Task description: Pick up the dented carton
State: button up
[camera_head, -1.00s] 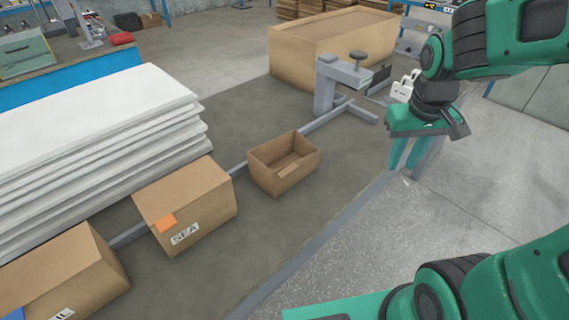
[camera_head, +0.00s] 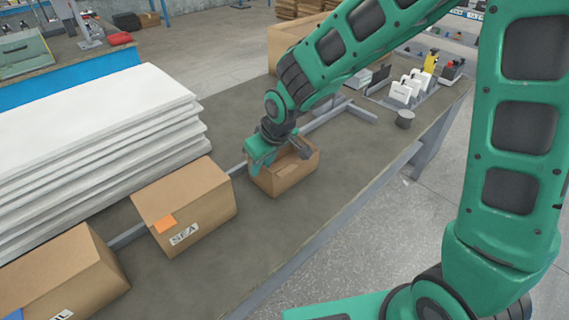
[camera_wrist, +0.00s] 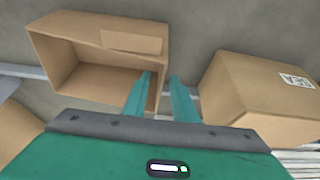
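An open, empty-looking brown carton (camera_head: 293,177) stands on the grey bench, with a paler patch on its near wall. It also shows in the wrist view (camera_wrist: 85,35). I cannot make out a clear dent on it. My gripper (camera_head: 257,166) is down at the carton's left side and hides part of its rim. In the wrist view my gripper (camera_wrist: 161,77) has its two fingers apart. One finger is over the carton's inside and the other is beyond its side wall, so the wall's edge lies between them. I cannot tell whether either finger touches it.
A closed carton marked SEA (camera_head: 205,200) with an orange label stands left of the open carton. Another closed carton (camera_head: 75,270) is at the lower left. White stacked sheets (camera_head: 90,140) lie behind them. A grey rail (camera_head: 320,124) runs behind the open carton. The bench front is clear.

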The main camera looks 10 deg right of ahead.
aim_at(255, 181)
jog(key=shift+x, duration=3.15)
grip_shut()
